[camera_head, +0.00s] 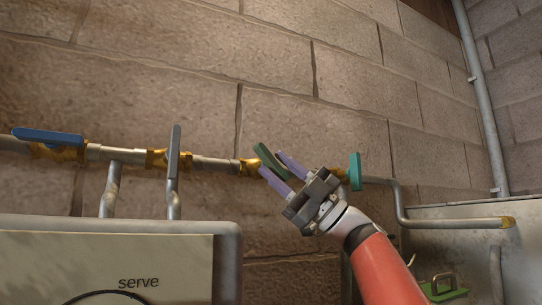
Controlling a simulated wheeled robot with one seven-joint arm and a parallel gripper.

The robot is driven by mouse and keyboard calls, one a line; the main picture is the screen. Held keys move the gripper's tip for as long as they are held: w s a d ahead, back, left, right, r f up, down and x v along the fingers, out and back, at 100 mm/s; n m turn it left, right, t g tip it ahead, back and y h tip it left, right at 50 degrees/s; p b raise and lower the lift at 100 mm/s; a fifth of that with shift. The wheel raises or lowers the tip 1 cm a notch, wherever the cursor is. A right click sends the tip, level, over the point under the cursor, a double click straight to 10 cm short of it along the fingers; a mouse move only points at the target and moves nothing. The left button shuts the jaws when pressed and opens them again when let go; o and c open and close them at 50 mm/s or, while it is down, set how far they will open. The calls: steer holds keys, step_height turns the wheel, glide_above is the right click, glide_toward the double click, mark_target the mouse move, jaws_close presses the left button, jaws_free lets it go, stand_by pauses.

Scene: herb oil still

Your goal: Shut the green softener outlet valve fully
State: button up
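The dark green valve handle (267,157) is on the brass valve body (250,168) of the wall pipe. It is tilted, its upper left end raised and its lower right end running down toward my gripper. It lies slantwise to the pipe. My gripper (271,163) reaches up from the lower right with its two purple fingers apart. In the picture the handle shows between the fingers. I cannot tell whether either finger touches it. The handle's lower right end and part of the valve are hidden by my gripper.
Left along the pipe are a grey upright lever (174,154) and a blue lever (47,136) lying along the pipe. A teal handle (355,171) stands close to the right of my gripper. A pale "serve" panel (110,262) fills the lower left. A metal tank (450,225) is at right.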

steer(key=shift+x, duration=1.1)
jaws_close()
